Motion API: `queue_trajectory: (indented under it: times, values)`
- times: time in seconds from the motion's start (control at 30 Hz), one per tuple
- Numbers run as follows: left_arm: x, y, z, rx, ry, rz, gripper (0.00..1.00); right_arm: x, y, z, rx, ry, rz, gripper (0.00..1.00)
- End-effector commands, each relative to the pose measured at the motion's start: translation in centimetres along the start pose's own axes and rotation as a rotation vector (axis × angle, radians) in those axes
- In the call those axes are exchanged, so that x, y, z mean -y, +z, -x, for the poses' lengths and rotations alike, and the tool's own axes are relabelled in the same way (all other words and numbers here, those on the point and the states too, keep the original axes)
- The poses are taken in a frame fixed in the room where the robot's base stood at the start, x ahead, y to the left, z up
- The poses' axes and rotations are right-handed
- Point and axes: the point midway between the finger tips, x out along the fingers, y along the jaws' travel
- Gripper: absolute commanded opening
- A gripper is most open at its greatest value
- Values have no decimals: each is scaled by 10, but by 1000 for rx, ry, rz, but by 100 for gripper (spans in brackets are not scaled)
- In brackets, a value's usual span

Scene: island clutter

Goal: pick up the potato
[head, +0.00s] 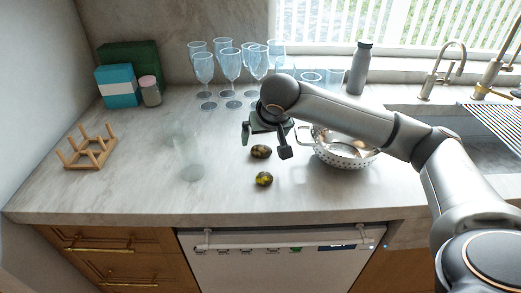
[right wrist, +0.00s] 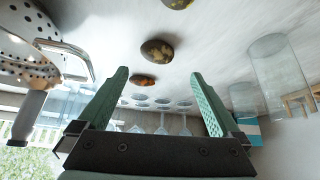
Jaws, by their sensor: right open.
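A dark brown, mottled oval (head: 261,151), which looks like the potato, lies on the counter just below my right gripper (head: 266,141). It also shows in the right wrist view (right wrist: 157,50), above the gap between the fingers. My right gripper is open and empty, its fingers apart, and the oval is not between them. A reddish-brown oval (right wrist: 142,80) appears between the fingertips in the right wrist view, farther off on the counter; in the head view it seems hidden by my gripper. My left gripper is not in view.
A yellow-green mottled item (head: 264,179) lies nearer the counter's front edge. Several stemmed glasses (head: 230,66) stand behind. A clear cylinder (head: 190,162) and wooden rack (head: 88,151) are left. The front-left counter is clear.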

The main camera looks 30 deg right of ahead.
Motion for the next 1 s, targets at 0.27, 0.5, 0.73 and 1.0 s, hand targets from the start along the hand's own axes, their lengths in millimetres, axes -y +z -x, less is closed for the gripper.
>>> queue_trajectory:
  times: [0.27,0.5,0.73,1.0]
  values:
    - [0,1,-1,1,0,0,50,-1,1,-27,1,0,1,100]
    - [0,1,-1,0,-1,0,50,-6,8,-61,1,2,0,100]
    - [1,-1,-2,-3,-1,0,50,-5,8,-76,-1,-1,1,100]
    - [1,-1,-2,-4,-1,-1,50,-5,8,-75,-1,-1,2,88]
